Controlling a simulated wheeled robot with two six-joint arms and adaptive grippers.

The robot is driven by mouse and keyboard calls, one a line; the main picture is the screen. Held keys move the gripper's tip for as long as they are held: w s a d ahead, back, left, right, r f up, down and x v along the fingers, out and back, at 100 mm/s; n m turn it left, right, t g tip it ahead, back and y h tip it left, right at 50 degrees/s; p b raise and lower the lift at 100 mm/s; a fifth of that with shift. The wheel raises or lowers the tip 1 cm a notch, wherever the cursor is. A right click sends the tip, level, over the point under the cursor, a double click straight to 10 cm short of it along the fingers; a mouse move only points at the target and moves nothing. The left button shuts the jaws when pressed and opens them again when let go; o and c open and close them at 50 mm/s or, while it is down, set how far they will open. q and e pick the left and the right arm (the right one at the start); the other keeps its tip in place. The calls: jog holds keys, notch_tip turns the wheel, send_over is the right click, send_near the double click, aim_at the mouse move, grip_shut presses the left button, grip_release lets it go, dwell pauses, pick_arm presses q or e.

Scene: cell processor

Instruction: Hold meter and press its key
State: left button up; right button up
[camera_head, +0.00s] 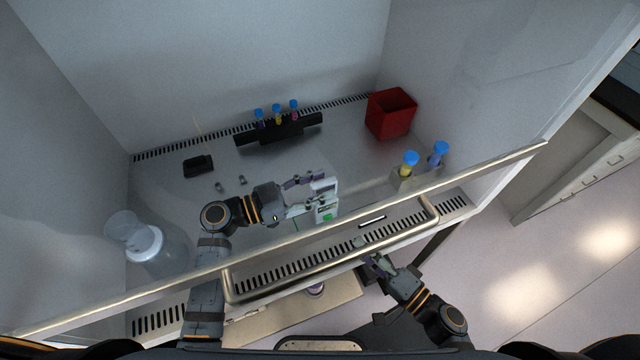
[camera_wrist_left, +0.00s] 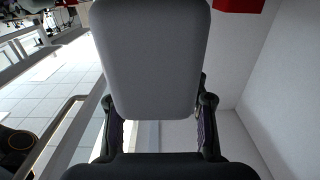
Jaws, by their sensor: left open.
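The meter (camera_head: 326,213) is a small pale device with a green patch near its lower end, in the cabinet near its front edge. My left gripper (camera_head: 312,193) is open, with its two fingers at the meter's left side. From this angle I cannot tell whether they touch it. The meter's key is too small to make out. In the left wrist view, a large grey rounded panel covers the middle between the fingers. My right gripper (camera_head: 375,264) is low, in front of the cabinet's front grille, apart from the meter; its fingers are too small to judge.
A black rack (camera_head: 280,132) with several blue-capped tubes stands at the back. A red box (camera_head: 391,114) is at the back right. Two blue-capped tubes (camera_head: 408,166) stand at the right. A clear bottle (camera_head: 146,245) is at the left. The metal front rail (camera_head: 330,262) crosses between my arms.

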pick_arm(q)
jog(key=shift+w+d, duration=0.15)
jog(key=shift+d, duration=0.3)
jog(key=shift+c, duration=0.5)
grip_shut()
jog(key=c, duration=0.7)
grip_release()
grip_shut()
